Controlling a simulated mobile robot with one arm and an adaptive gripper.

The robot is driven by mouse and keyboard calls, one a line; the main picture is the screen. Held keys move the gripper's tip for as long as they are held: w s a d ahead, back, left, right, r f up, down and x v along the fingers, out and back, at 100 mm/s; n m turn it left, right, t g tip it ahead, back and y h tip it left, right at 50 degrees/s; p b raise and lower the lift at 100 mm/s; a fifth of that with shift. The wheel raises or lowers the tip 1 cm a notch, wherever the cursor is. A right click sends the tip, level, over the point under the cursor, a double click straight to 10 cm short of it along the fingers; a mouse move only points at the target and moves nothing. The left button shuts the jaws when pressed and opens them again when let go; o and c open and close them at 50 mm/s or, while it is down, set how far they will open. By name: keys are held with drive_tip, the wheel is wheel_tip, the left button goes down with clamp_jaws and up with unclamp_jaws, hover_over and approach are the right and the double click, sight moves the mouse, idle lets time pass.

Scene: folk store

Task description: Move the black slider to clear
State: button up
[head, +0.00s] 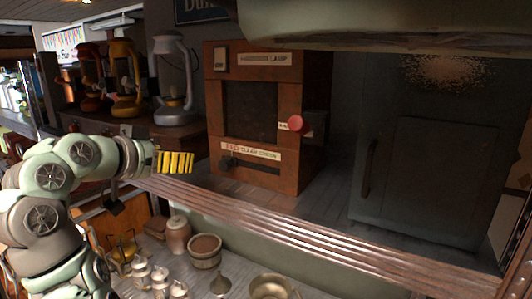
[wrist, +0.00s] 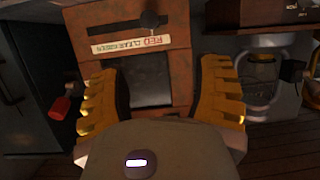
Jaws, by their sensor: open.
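The black slider (head: 227,162) sits low on the front of a wooden lamp box (head: 209,120), at the left end of a white label (head: 250,150) reading red, clear, green. In the wrist view, where the box is upside down, the slider (wrist: 150,20) is beside the word RED. My gripper (head: 176,162) has yellow fingers and is in front and to the left of the box, apart from the slider. In the wrist view my gripper (wrist: 158,75) is open and empty, its fingers framing the box front.
A red knob (head: 295,123) sticks out at the box's right side. Several lanterns (head: 172,85) stand on the left. A ribbed counter edge (head: 330,230) runs below the box, with pots (head: 204,250) on a lower shelf. A dark cabinet (head: 430,170) is at right.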

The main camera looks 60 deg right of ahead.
drive_tip(key=s, duration=0.1)
drive_tip(key=b, duration=0.7)
approach(223, 164)
drive_tip(key=f+x, duration=0.1)
drive_tip(key=x, duration=0.2)
drive_tip(key=shift+m+g, duration=0.4)
drive_tip(key=p+x, duration=0.1)
drive_tip(key=x, duration=0.1)
drive_tip(key=p+x, duration=0.1)
drive_tip(key=r+p+x, duration=0.1)
drive_tip(key=x, duration=0.1)
drive_tip(key=shift+w+d+f, duration=0.15)
drive_tip(key=shift+w+d, duration=0.1)
drive_tip(key=shift+d, duration=0.25)
drive_tip(key=shift+p+x, duration=0.55)
drive_tip(key=shift+x, duration=0.3)
drive_tip(key=shift+f, duration=0.1)
clamp_jaws()
